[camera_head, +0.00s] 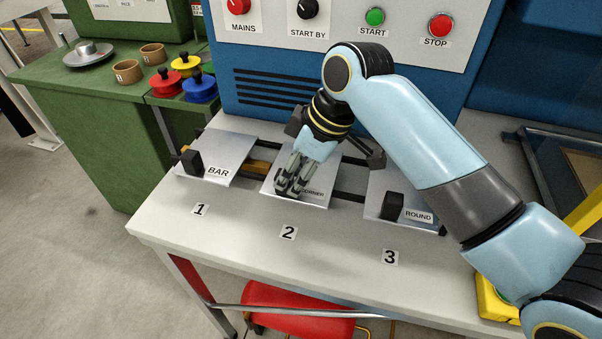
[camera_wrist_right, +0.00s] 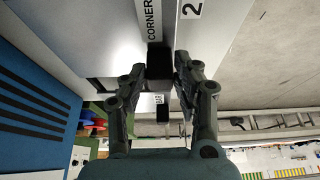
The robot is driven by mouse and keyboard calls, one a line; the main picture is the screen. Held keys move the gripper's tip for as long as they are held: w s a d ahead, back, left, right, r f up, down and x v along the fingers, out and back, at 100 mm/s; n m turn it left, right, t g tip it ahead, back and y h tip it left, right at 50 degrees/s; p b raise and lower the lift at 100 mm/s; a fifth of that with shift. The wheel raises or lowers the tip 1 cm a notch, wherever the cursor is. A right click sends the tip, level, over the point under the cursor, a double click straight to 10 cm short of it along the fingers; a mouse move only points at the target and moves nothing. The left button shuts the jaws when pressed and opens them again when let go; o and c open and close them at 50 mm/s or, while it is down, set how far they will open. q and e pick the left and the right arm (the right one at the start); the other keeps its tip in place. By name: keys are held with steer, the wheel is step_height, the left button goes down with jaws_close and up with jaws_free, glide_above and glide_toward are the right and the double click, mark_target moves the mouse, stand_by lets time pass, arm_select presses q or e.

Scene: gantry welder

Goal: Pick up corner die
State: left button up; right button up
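The corner die is a pale metal plate (camera_head: 312,199) labelled CORNER, lying at position 2 between the other two plates. My right gripper (camera_head: 288,188) is over its front part and hides its handle in the head view. In the right wrist view, a black block handle (camera_wrist_right: 159,60) stands beside the CORNER label, between the fingertips of my right gripper (camera_wrist_right: 160,68). The fingers look parted, with a small gap on either side of the block. I cannot tell how deep the block sits between them. My left gripper is not in view.
The BAR plate (camera_head: 230,149) lies left at 1, the ROUND plate (camera_head: 376,207) right at 3, each with a black handle. The blue control panel (camera_head: 270,95) rises behind. The bench's front strip (camera_head: 330,248) is clear. A red stool (camera_head: 300,324) is below.

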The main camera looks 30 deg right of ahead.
jaws_close()
steer(key=shift+r, duration=0.1)
